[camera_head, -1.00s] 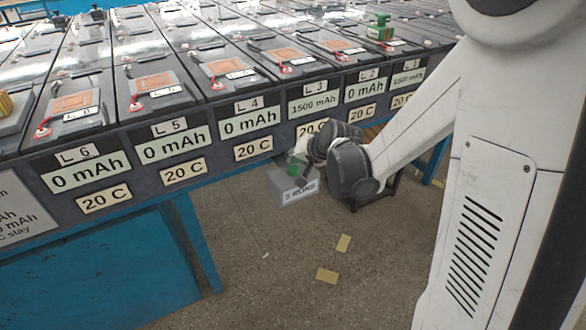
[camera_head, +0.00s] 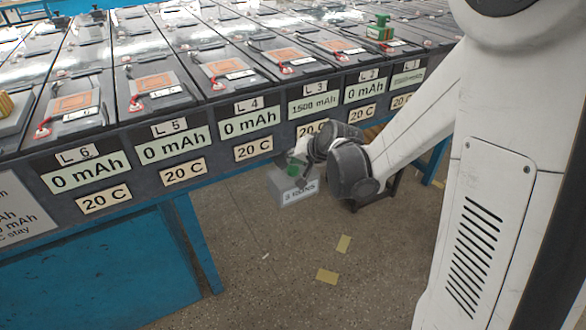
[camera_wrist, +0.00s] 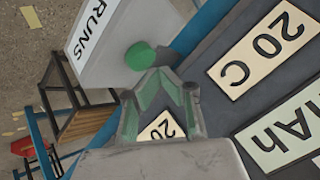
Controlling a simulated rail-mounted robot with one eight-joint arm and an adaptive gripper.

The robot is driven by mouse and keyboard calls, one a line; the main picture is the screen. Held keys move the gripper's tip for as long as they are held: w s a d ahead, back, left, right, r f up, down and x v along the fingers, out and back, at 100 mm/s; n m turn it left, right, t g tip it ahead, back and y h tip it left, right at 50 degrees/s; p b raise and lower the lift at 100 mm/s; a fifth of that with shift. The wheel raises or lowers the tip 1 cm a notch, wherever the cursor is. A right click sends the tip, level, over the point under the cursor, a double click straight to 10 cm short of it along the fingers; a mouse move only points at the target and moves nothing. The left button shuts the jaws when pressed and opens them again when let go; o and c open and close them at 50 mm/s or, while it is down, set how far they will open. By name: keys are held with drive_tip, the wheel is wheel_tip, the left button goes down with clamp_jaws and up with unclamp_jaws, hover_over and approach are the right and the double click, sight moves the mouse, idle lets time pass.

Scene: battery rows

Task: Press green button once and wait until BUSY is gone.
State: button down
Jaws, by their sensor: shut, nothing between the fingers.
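The green button (camera_wrist: 140,55) sits on a grey box (camera_head: 284,189) below the front edge of the battery bench. The box carries a white label; in the wrist view the word RUNS (camera_wrist: 92,25) reads on it. The button also shows in the head view (camera_head: 293,170). My gripper (camera_wrist: 158,74) is shut and empty, its fingertips right beside the button in the wrist view. I cannot tell whether they touch it. In the head view my gripper (camera_head: 300,157) is small and partly hidden by my wrist. I can read no BUSY sign.
The bench front has labels L6 to L2 with mAh and 20 C plates; L3 (camera_head: 314,102) reads 1500 mAh, and L6, L5, L4 and L2 read 0 mAh. The L1 plate (camera_head: 407,78) is blurred. A blue leg (camera_head: 198,240) stands left of the box. Open floor lies below.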

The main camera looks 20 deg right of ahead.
sight(294, 169)
drive_tip(key=shift+f+b, duration=0.35)
drive_tip(key=shift+f, duration=0.05)
drive_tip(key=shift+f+b, duration=0.4)
drive_tip(key=shift+f, duration=0.05)
idle(0.6)
drive_tip(key=shift+r, duration=0.15)
idle(0.3)
drive_tip(key=shift+r+p, duration=0.6)
drive_tip(key=shift+r, duration=0.15)
drive_tip(key=shift+r+p, duration=1.8)
drive_tip(key=shift+r, duration=0.7)
